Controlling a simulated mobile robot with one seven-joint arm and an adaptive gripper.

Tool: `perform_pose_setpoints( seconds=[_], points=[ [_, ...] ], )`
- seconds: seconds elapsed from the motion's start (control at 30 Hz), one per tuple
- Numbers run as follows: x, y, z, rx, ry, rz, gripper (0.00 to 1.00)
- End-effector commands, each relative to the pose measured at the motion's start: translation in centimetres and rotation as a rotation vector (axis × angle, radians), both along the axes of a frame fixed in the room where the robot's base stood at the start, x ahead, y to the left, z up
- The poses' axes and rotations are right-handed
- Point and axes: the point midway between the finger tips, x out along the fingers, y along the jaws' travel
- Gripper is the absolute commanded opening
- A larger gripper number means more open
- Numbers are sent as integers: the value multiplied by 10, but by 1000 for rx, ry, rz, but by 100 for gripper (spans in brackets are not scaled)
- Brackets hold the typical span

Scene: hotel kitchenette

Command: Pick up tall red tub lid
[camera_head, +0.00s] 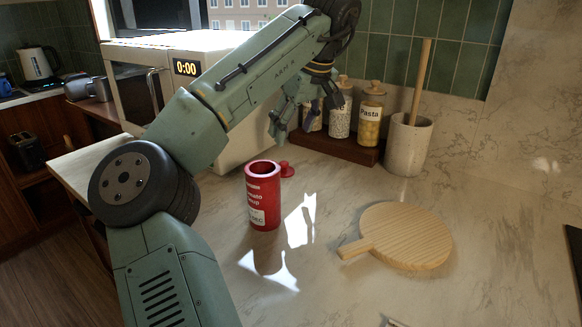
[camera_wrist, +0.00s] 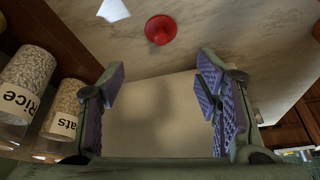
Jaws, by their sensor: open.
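The red lid (camera_head: 286,169) lies on the marble counter just behind and right of the tall red tub (camera_head: 263,198). The tub stands upright with its top open and has a white printed label. In the wrist view the lid (camera_wrist: 160,29) is a red disc with a raised knob, near the top middle, beyond the fingertips. My gripper (camera_head: 296,134) is above the counter behind the lid, in front of the jar shelf. In the wrist view my gripper (camera_wrist: 160,85) has its purple-padded fingers spread wide with nothing between them.
A white microwave (camera_head: 185,65) stands left of my gripper. A wooden shelf holds a pasta jar (camera_head: 371,116), rice jar (camera_wrist: 23,83) and oats jar (camera_wrist: 62,110) close beside my gripper. A stone crock (camera_head: 408,146) stands right.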

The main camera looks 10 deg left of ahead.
Motion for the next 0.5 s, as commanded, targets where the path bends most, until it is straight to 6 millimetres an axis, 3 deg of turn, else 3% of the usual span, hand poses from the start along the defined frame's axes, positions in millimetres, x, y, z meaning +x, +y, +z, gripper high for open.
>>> perform_pose_setpoints(
  seconds=[0.5],
  points=[
    [13, 18, -64, 2, 1, -1, 58]
  ],
)
